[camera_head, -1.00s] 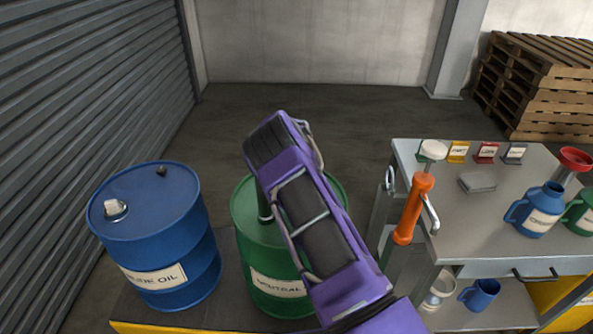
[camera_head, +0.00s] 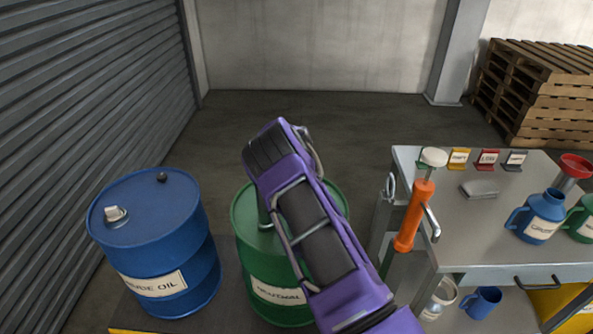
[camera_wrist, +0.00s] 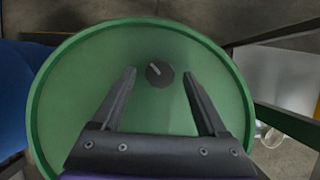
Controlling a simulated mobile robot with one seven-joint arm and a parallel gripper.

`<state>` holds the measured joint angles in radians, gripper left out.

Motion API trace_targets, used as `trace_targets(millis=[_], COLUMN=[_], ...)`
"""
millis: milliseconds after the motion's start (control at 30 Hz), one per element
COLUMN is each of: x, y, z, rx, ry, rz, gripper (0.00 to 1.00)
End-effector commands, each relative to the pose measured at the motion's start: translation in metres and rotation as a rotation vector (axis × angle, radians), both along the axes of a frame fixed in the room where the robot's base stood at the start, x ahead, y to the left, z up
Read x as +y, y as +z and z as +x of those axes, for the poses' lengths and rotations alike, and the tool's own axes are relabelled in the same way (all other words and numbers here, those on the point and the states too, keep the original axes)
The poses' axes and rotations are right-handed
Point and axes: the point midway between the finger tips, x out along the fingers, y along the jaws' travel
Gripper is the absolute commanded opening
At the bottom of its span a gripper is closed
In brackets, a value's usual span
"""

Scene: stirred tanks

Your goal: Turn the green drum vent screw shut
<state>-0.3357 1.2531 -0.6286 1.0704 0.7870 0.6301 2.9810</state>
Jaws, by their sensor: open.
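The green drum (camera_head: 275,285), labelled NEUTRAL, stands in the middle of the body camera view, partly hidden behind my purple arm. Its top (camera_wrist: 150,60) fills most of the wrist view. The vent screw (camera_wrist: 159,72) is a small dark round cap with a pale slot line, near the far side of the top. My gripper (camera_wrist: 160,85) is open, with one finger on each side of the screw in the picture. The fingers look apart from the screw; the height gap cannot be told. In the body camera view the screw is hidden by my arm.
A blue drum (camera_head: 160,240) with a silver cap and a dark cap stands close on the left. Pallets (camera_head: 535,90) stand far right.

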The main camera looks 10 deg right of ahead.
Motion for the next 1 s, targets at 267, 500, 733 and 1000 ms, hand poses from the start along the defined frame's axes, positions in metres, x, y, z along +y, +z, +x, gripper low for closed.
trace_targets(millis=[267, 500, 733, 1000], x=[0.005, 0.009, 0.013, 0.014], y=[0.045, 0.1, 0.141, 0.158], z=[-0.016, -0.039, -0.056, -0.064], rx=[-0.003, -0.002, -0.001, 0.0], ry=[-0.001, 0.001, 0.002, 0.0], rz=[0.002, 0.001, 0.001, 0.0], gripper=[0.76, 0.76, 0.76, 0.76])
